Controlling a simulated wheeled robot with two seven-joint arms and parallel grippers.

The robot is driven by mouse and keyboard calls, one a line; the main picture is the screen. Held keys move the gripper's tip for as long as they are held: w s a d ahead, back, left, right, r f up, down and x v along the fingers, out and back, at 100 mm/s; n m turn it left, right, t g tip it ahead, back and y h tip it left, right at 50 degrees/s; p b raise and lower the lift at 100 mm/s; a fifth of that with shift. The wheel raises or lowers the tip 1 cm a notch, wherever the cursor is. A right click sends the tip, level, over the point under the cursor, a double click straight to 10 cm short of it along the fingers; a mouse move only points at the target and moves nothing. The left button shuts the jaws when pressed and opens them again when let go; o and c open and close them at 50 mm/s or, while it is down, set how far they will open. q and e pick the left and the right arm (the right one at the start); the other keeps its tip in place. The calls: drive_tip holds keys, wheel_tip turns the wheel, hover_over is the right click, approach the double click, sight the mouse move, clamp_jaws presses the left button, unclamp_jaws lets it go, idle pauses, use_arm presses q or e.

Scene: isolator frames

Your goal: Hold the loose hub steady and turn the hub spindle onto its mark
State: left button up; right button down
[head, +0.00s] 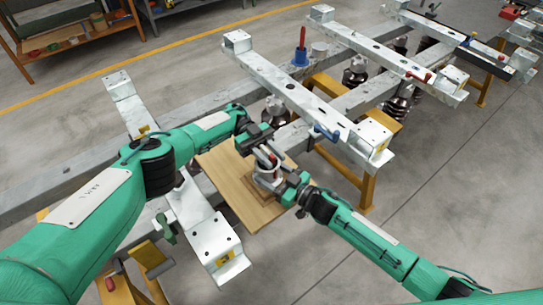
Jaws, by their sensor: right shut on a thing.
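The loose hub (266,178), a small pale grey round body, stands on a wooden board (222,170) in the middle of the head view. Its spindle is at the top and is mostly hidden among the fingers; a small red part shows there. The mark cannot be made out. My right gripper (280,183) comes in from the lower right and is shut on the hub at its side. My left gripper (265,150) is over the hub's top, at the spindle; its fingers are too small and overlapped to tell whether they are open.
The board lies among grey steel beams on yellow trestles. A beam with a blue clamp (326,132) lies just right of the grippers. A bracketed crossbeam (213,243) lies in front, below my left arm. A shelf (70,32) stands at the back left. The right floor is clear.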

sight(271, 155)
use_arm(q)
drive_tip(key=shift+r, duration=0.1)
wheel_tip(271, 155, up, 10)
drive_tip(key=shift+f, duration=0.1)
idle(0.6)
use_arm(e)
drive_tip(key=shift+c, duration=1.3)
unclamp_jaws()
